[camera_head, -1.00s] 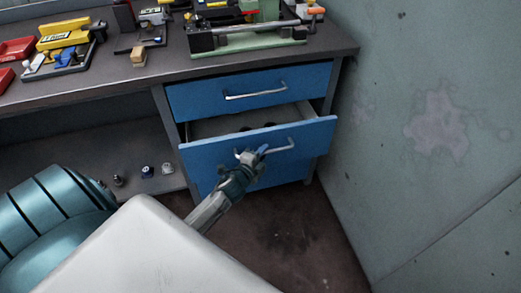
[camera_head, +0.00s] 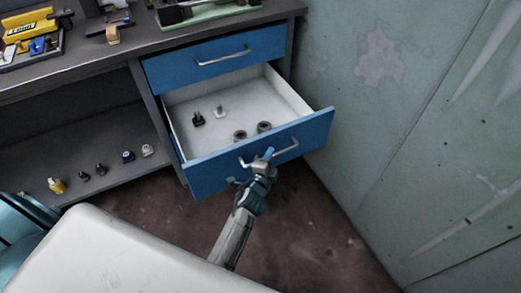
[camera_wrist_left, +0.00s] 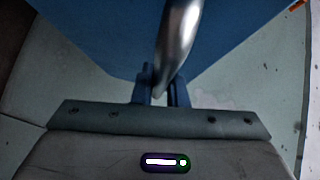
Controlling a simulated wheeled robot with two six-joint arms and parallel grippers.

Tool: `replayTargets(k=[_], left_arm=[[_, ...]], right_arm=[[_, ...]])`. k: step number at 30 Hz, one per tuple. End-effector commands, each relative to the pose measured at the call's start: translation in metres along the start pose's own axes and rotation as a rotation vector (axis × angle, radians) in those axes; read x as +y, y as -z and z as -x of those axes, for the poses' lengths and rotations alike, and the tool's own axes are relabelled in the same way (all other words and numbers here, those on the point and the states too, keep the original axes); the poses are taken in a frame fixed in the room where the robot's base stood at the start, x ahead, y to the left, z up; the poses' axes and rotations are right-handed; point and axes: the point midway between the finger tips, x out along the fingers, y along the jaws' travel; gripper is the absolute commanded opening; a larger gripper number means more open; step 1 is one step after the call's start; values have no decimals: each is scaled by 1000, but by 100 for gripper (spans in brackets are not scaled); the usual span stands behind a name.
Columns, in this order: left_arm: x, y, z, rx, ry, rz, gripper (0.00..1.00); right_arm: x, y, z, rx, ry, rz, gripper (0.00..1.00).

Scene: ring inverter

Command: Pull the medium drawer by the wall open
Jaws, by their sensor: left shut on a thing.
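The medium drawer (camera_head: 213,172) has a blue front and stands well out from the cabinet beside the wall, its white inside showing. Its silver bar handle (camera_head: 289,148) runs across the front. My left gripper (camera_head: 267,156) is shut on this handle near its middle. In the left wrist view the handle (camera_wrist_left: 180,40) runs down to the closed fingers (camera_wrist_left: 160,92), with the blue drawer front (camera_wrist_left: 100,35) behind. Several small parts (camera_head: 240,135) lie in the drawer. My right gripper is not in view.
A shut blue drawer (camera_head: 215,60) is above. The green-grey wall (camera_head: 400,120) stands close on the right. Several small parts (camera_head: 128,156) stand on the lower shelf at left. Tools lie on the bench top (camera_head: 80,70). Brown floor (camera_head: 310,225) is clear before the drawer.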

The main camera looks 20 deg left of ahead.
Motion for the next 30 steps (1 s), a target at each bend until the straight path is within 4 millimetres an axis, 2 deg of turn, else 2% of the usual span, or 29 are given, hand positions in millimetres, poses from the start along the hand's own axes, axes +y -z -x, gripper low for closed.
replayTargets(k=[7, 20, 21, 24, 30], left_arm=[[4, 12, 12, -1, -2, 0, 0], [5, 14, 14, -1, -2, -1, 0], [5, 14, 14, -1, -2, -1, 18], [5, 14, 14, -1, -2, 0, 34], [4, 14, 13, 0, -1, 0, 34]], right_arm=[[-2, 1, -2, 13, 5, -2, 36], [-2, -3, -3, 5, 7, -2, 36], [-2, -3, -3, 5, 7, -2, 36], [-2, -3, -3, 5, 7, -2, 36], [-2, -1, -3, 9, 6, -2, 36]])
